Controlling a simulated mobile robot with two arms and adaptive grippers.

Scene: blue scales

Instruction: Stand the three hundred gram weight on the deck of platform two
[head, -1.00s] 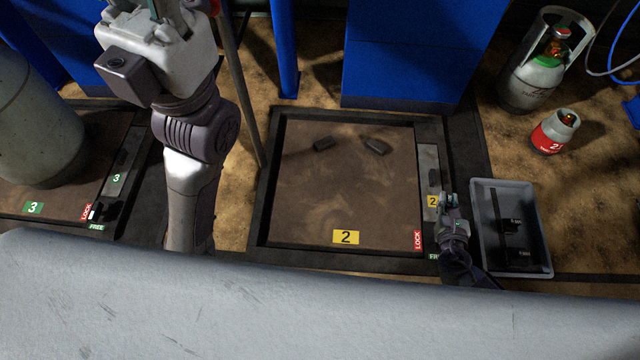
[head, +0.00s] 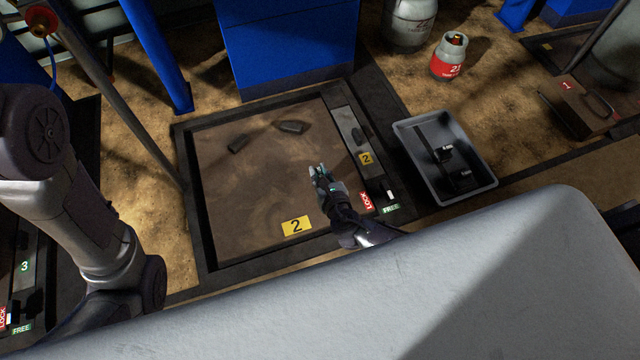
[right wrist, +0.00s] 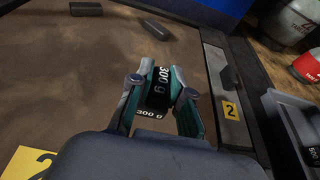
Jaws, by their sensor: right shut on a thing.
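Platform two's brown deck (head: 235,195), with a yellow 2 plate at its front edge, lies in the middle of the head view. My right gripper (head: 322,178) is above the deck's right part. In the right wrist view, its fingers (right wrist: 158,98) are shut on the black three hundred gram weight (right wrist: 154,90), marked "300 g". The deck (right wrist: 90,75) shows below and beyond the weight; I cannot tell whether they touch. Part of my left arm shows at the left of the head view, but its gripper is out of view.
Two dark blocks (head: 238,143) (head: 290,127) lie on the far part of the deck. A black-and-white lever (head: 387,194) stands by the LOCK and FREE labels. A grey tray (head: 482,180) with dark weights is to the right.

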